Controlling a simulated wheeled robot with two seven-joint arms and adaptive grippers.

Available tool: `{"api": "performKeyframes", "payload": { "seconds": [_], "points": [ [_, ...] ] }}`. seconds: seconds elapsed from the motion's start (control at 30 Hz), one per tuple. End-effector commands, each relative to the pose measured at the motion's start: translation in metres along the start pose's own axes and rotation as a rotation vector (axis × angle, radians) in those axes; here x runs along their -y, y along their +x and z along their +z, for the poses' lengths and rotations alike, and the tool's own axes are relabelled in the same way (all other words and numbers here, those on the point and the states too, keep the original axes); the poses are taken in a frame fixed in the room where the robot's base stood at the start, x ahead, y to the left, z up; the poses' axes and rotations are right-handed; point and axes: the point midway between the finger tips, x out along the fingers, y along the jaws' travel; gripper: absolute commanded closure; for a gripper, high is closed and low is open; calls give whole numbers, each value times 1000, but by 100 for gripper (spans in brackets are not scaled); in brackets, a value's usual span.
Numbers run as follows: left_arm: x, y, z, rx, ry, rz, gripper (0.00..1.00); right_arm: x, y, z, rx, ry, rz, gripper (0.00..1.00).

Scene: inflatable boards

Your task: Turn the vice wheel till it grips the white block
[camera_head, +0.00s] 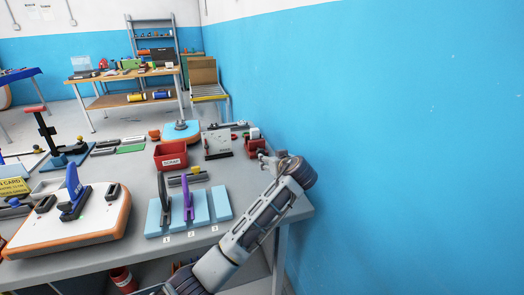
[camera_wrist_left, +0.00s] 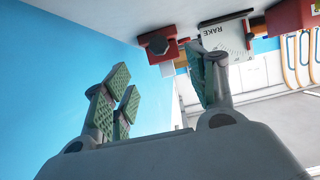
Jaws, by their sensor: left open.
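The red vice (camera_head: 252,148) stands near the right end of the long grey table, with the small white block (camera_head: 254,133) at its top. In the left wrist view, which is upside down, the vice (camera_wrist_left: 170,50) shows a dark round part (camera_wrist_left: 158,46), perhaps its wheel. The white block (camera_wrist_left: 167,68) shows against the vice there. My left gripper (camera_head: 266,158) is just in front of the vice in the head view. In the wrist view its green-padded fingers (camera_wrist_left: 160,90) are wide apart with nothing between them. Contact with the wheel cannot be told. My right gripper is out of view.
The blue wall (camera_head: 400,130) rises close on the right.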

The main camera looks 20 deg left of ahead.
Motion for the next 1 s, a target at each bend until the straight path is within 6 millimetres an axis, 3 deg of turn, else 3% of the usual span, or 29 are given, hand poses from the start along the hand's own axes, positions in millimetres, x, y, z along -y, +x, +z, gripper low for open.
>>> {"api": "performKeyframes", "payload": {
  "seconds": [0.67,1.0],
  "points": [
    [0,2,0,0,0,0,43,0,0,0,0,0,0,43],
    [1,26,0,-1,2,-2,43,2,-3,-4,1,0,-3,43]
  ]
}}
